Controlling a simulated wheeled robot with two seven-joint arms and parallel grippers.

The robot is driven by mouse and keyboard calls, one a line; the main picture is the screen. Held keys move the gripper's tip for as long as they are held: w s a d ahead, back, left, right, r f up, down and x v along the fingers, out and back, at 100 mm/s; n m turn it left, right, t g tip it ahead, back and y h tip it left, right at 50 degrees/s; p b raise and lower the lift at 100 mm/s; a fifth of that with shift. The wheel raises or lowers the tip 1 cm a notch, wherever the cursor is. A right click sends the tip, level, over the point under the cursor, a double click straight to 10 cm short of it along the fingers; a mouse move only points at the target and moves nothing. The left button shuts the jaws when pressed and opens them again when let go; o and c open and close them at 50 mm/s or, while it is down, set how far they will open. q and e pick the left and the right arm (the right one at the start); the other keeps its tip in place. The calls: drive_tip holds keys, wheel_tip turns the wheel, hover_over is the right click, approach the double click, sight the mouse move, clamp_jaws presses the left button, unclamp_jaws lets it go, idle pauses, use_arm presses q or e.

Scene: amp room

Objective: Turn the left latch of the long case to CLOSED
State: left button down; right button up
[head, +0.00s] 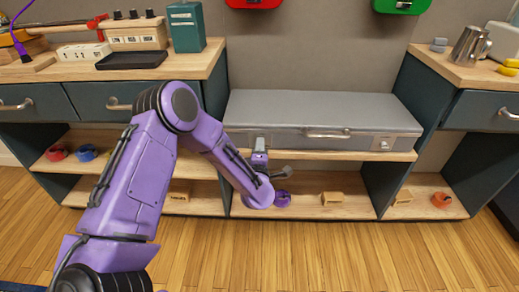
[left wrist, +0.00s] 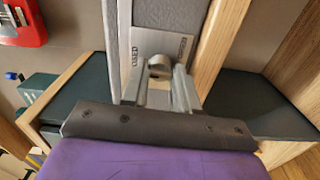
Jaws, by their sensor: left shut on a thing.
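The long grey case (head: 320,112) lies shut on the shelf, with a handle (head: 328,134) on its front and a right latch (head: 384,144). My left gripper (head: 260,154) is at the left latch on the case front. In the left wrist view the latch is a metal knob (left wrist: 158,66) on a light plate (left wrist: 165,42). The plate has lettering on both sides, and the left word ends in "OSED". The fingers of my left gripper (left wrist: 160,90) stand either side of the knob, shut on it. I cannot tell exactly where the knob points. My right gripper is not in view.
The wooden shelf edge (left wrist: 222,45) runs close beside the latch. Dark drawer cabinets (head: 466,111) flank the case. Below are a purple roll (head: 282,198) and a wooden block (head: 332,198). The floor in front is clear.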

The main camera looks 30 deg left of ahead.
use_arm(q)
drive_tip(key=shift+f+n, duration=0.1)
drive_tip(key=shift+n, duration=0.2)
idle(0.4)
drive_tip(key=c, duration=0.8)
unclamp_jaws()
drive_tip(key=shift+c, duration=0.2)
drive_tip(key=p+v, duration=0.1)
drive_tip(key=v, duration=0.9)
drive_tip(key=shift+s, duration=0.35)
drive_tip(key=shift+d, duration=0.1)
